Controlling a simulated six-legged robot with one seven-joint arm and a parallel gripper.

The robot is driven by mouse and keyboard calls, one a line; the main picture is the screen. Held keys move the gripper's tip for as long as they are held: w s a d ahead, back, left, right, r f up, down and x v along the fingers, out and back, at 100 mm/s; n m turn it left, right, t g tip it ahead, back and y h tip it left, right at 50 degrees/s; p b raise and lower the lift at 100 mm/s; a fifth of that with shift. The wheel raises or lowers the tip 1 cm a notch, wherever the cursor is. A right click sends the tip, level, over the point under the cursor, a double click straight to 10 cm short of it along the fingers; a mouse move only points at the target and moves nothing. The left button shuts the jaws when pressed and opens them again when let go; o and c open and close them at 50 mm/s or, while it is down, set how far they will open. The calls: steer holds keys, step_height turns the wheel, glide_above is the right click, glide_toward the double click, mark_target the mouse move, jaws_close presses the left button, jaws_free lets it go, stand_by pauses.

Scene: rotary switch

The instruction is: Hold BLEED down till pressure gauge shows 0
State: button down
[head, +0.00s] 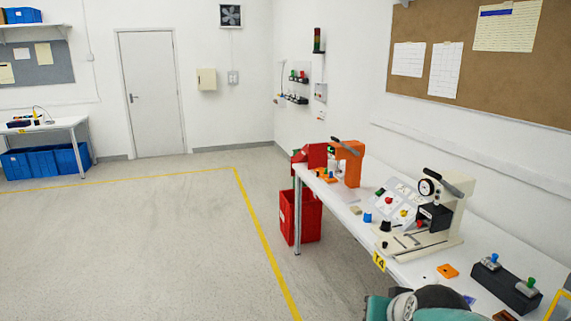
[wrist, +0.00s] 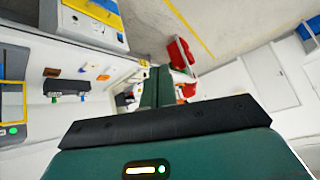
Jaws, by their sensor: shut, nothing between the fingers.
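A round dial with a dark rim (head: 426,187), which looks like the pressure gauge, is on the beige machine (head: 455,210) on the right-hand bench. Its needle is too small to read. Left of it, a sloped light panel (head: 397,203) carries small coloured buttons; no label is legible, so I cannot tell which is BLEED. My gripper (wrist: 158,72) is shut and empty, its green fingers together in the wrist view. It is clear of the bench things, and the fingers hide part of the bench beyond. In the head view only part of my arm shows at the bottom.
The white bench also holds an orange frame (head: 349,163), a dark box with blue and green knobs (head: 505,285), and small loose parts. A yellow tag (head: 379,262) is on its front edge. A red bin (head: 302,216) stands below. The floor left is clear.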

steer(key=s+a+r+n+g, duration=0.1)
steer(key=s+a+n+g, duration=0.1)
steer(key=s+a, duration=0.5)
steer(key=s+n, duration=0.1)
steer(key=s, duration=0.2)
steer(key=shift+a+r+g+y, duration=0.15)
steer(key=shift+r+g+y, duration=0.1)
steer(key=shift+g+y, duration=0.05)
steer(key=shift+d, duration=0.25)
stand_by(0.7)
